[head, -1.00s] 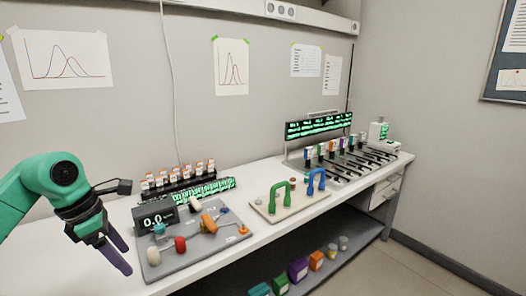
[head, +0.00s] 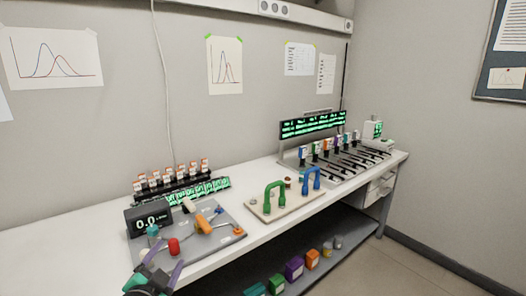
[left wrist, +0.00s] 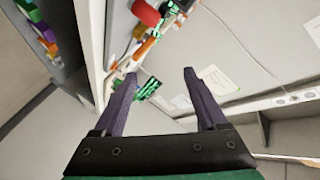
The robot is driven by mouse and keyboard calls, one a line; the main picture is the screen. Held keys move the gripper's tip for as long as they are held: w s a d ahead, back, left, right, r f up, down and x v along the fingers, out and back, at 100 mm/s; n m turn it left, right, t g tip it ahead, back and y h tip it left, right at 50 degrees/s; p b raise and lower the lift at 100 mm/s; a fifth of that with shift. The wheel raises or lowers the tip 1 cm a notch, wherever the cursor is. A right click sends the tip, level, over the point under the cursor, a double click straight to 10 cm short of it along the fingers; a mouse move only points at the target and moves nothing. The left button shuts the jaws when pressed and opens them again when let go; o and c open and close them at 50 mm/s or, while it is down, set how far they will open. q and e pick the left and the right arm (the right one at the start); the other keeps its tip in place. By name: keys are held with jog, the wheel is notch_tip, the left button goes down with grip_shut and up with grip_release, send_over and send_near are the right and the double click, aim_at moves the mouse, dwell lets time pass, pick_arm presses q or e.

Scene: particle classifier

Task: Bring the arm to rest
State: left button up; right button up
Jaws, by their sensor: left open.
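My left gripper (head: 163,270) is at the bottom left of the head view, low at the front edge of the bench. Its two purple fingers point up toward the grey board (head: 222,243). In the left wrist view my left gripper (left wrist: 158,78) has its fingers well apart with nothing between them. Most of the left arm is out of the head view. My right gripper is in neither view.
The white bench (head: 58,244) carries the grey board with a red knob (head: 173,246) and a 0.0 display (head: 149,218). Further right are a board with green (head: 274,196) and blue (head: 312,180) arches. Coloured boxes stand on the lower shelf (head: 345,235). The floor (head: 400,270) at right is clear.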

pick_arm(q)
jog(key=s+f+n+g+h, duration=0.1)
jog(key=s+f+n+g, duration=0.85)
jog(key=s+f, duration=1.15)
jog(key=s+f+m+g+p, duration=0.1)
jog(key=s+f+g, duration=0.1)
jog(key=f, duration=0.9)
jog(key=s+f+m+g, duration=0.2)
jog(key=f, duration=0.9)
jog(key=s+a+f+g+p, duration=0.1)
jog(key=s+a+f, duration=0.2)
jog(key=s+f, duration=0.9)
jog(key=s, duration=0.3)
jog(key=shift+s, duration=0.15)
